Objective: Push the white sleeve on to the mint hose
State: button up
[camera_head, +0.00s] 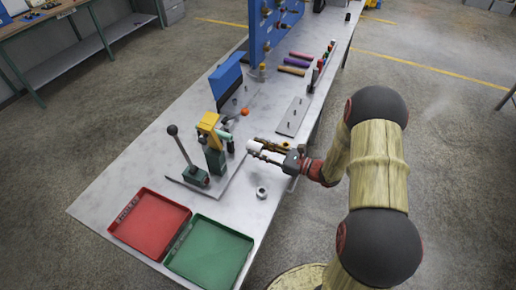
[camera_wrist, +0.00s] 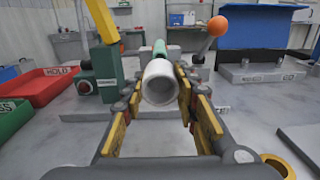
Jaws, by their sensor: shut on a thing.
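The white sleeve (camera_head: 254,147) is a short, wide tube at the tips of my gripper (camera_head: 264,153). In the wrist view the sleeve (camera_wrist: 160,84) sits between the two fingertips (camera_wrist: 162,88), its open near end facing the camera. My gripper is shut on it. The mint hose (camera_head: 224,137) sticks out from a green and yellow clamp stand (camera_head: 212,142), left of the sleeve. In the wrist view the hose (camera_wrist: 160,48) shows just beyond the sleeve's top edge, roughly in line with it. The sleeve hides the hose's near end, but the head view suggests a small gap between them.
A black-knobbed lever (camera_head: 178,145) stands left of the clamp, and an orange ball knob (camera_head: 244,112) behind it. A red tray (camera_head: 148,219) and a green tray (camera_head: 208,252) lie at the near table end. A metal ring (camera_head: 262,192) lies below my gripper.

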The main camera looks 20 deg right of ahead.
jog(key=shift+x, duration=2.9)
jog(key=shift+x, duration=1.8)
jog(key=o, duration=1.1)
jog(key=shift+r, duration=0.1)
jog(key=shift+o, duration=0.5)
jog(key=shift+s, duration=0.1)
jog(key=v, duration=1.1)
jog(key=shift+s+d, duration=0.25)
jog(key=shift+d, duration=0.05)
